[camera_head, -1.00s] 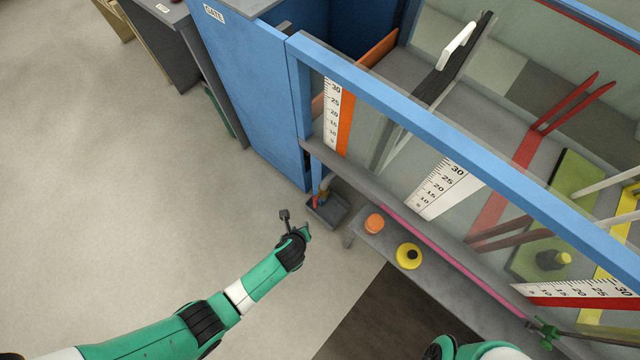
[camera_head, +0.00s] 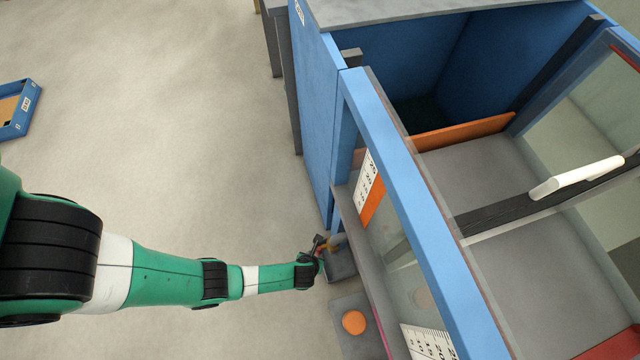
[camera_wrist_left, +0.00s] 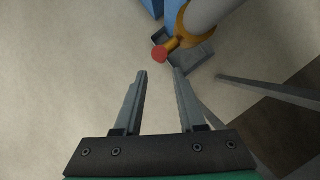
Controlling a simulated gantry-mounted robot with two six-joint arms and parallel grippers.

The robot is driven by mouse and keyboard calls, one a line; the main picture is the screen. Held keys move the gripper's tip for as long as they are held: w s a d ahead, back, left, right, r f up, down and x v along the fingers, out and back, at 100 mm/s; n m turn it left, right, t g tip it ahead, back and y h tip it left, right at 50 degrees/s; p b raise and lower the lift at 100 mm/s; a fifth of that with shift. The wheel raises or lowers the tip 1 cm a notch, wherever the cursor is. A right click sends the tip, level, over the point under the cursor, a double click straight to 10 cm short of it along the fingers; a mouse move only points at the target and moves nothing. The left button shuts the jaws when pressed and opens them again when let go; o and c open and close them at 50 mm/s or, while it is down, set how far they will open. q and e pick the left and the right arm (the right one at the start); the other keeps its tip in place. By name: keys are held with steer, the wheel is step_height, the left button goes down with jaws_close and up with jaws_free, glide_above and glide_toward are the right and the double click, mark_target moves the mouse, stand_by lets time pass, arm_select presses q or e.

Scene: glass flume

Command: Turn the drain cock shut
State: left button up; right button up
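The drain cock (camera_head: 334,242) is a brass-coloured fitting low on the flume's outer side, partly hidden by my left gripper in the head view. In the left wrist view its brass body (camera_wrist_left: 178,38) sits on a thick grey pipe (camera_wrist_left: 206,12), and its lever ends in a red tip (camera_wrist_left: 160,54). My left gripper (camera_head: 318,244) is right beside the cock. In the left wrist view the gripper (camera_wrist_left: 160,73) is open and empty, with the red tip ahead of the gap between its fingers. I see no contact. My right gripper is out of view.
A small grey tray (camera_head: 342,266) sits below the cock. An orange disc (camera_head: 353,322) lies on the grey ledge nearby. The flume's blue frame (camera_head: 405,200) and glass rise to the right.

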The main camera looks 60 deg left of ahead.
mark_target(317, 253)
arm_select(q)
steer(key=b+x, duration=0.6)
steer(key=x, duration=0.2)
steer(key=shift+f, duration=0.15)
steer(key=shift+w+a+f+b, duration=0.2)
steer(key=shift+w+f+b, duration=0.15)
steer(key=shift+f+b, duration=0.1)
jaws_close()
stand_by(0.6)
